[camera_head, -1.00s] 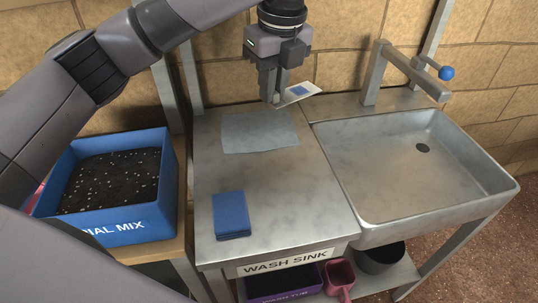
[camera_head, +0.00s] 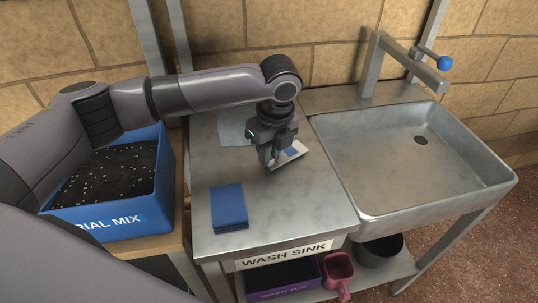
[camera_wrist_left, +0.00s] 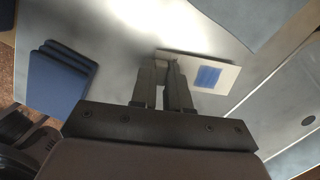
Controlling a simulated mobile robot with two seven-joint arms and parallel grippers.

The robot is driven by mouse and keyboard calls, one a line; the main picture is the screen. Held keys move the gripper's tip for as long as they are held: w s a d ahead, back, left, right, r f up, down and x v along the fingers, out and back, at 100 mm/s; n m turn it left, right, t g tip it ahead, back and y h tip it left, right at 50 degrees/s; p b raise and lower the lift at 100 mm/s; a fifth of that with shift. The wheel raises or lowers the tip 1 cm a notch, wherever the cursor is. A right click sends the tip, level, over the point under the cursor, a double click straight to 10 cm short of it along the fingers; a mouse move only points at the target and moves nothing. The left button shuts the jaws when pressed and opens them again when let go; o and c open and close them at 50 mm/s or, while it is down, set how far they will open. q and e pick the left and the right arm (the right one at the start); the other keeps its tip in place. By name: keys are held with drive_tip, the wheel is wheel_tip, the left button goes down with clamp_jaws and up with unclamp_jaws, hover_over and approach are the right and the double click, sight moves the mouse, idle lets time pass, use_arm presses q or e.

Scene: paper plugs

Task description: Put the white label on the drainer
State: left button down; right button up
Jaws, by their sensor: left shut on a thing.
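The white label (camera_head: 294,153) has a blue patch on it. My left gripper (camera_head: 267,164) is shut on one end of it, over the metal drainer (camera_head: 298,201) left of the sink. In the left wrist view the label (camera_wrist_left: 222,77) sticks out to the right from between the fingertips (camera_wrist_left: 168,62). I cannot tell whether the label touches the drainer's surface. My right gripper is not in view.
A blue pad stack (camera_head: 228,207) lies on the drainer, front left of the gripper. A grey cloth (camera_head: 232,128) lies behind, partly hidden by my arm. The sink basin (camera_head: 400,180) with its tap (camera_head: 405,60) is right. A blue soil box (camera_head: 110,215) stands left.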

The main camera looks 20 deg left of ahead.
use_arm(q)
drive_tip(key=shift+f, duration=0.55)
drive_tip(key=shift+f, duration=0.1)
drive_tip(key=c, duration=1.1)
unclamp_jaws()
wheel_tip(320, 180, up, 12)
drive_tip(key=d, duration=0.1)
drive_tip(key=shift+s+d, duration=0.3)
drive_tip(key=shift+s, duration=0.15)
